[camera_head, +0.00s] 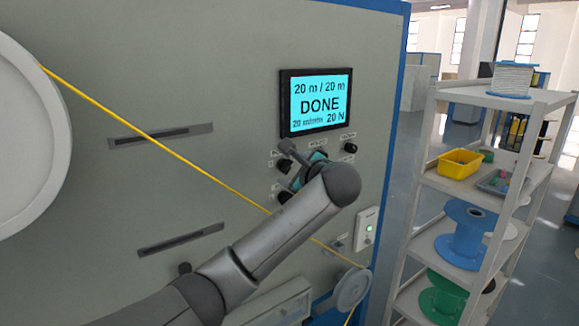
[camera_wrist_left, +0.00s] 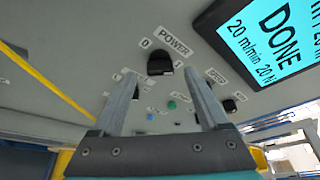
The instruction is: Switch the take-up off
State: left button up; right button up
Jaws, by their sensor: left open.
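A black rotary knob (camera_wrist_left: 160,62) with the label POWER and the marks 0 and I shows in the left wrist view. Its exact pointing direction is hard to tell. My left gripper (camera_wrist_left: 162,78) is open, with one finger on each side of the knob in the picture and nothing held. I cannot tell whether the fingers touch it. In the head view my left gripper (camera_head: 298,160) is at the panel, just below the screen, and covers part of the controls. The screen (camera_head: 316,102) reads 20 m / 20 m, DONE. My right gripper is not in view.
Another black knob (camera_head: 351,147) sits right of my gripper. A switch box with a green light (camera_head: 366,229) is lower right. A yellow cable (camera_head: 150,120) runs diagonally across the panel to a small pulley (camera_head: 352,289). A shelf rack (camera_head: 475,195) stands at the right.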

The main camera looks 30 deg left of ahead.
aim_at(289, 168)
pick_arm(q)
jog(key=shift+x, duration=1.55)
jog(key=shift+c, duration=0.2)
jog(key=shift+f, duration=0.1)
grip_shut()
